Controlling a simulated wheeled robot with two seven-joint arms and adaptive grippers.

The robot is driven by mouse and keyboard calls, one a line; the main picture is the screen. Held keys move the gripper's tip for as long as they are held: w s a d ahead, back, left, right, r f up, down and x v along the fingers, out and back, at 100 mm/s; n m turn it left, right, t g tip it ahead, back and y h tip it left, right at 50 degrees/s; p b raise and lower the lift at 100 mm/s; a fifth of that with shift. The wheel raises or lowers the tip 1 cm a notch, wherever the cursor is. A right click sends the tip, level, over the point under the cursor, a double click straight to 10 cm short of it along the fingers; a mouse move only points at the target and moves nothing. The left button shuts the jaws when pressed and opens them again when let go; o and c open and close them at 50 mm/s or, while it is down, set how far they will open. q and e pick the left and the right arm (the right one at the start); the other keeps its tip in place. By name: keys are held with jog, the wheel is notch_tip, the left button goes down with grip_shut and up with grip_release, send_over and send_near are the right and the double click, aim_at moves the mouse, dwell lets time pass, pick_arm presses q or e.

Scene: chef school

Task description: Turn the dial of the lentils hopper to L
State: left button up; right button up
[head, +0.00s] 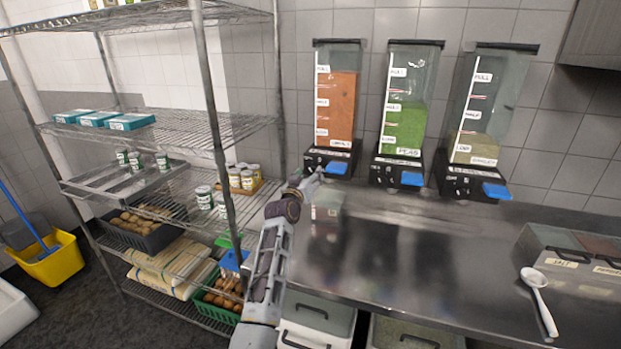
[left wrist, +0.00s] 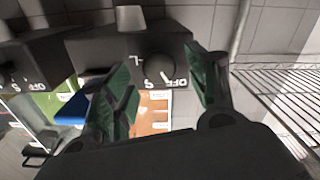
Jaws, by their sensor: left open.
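The lentils hopper (head: 335,107) stands left of two others against the tiled wall, filled with orange lentils, with a black base and blue tab (head: 337,168). My left gripper (head: 304,183) is at the left side of that base. In the left wrist view, its open green-padded fingers (left wrist: 162,88) straddle the round black dial (left wrist: 158,68), with the dial in the gap and no clear grip. The dial's white pointer points towards the lower right, near the OFF mark. An L mark lies left of the dial. The exact setting is hard to read. My right gripper is out of view.
The peas hopper (head: 404,122) and a third hopper (head: 478,146) stand to the right. A wire shelf (head: 185,133) is close on the left. A ladle (head: 538,290) and lidded bins lie right; the middle counter is clear.

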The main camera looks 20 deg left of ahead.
pick_arm(q)
jog(key=shift+w, duration=0.65)
jog(key=shift+w+b, duration=0.2)
jog(key=shift+b, duration=0.1)
jog(key=c, duration=0.9)
jog(key=shift+c, duration=0.7)
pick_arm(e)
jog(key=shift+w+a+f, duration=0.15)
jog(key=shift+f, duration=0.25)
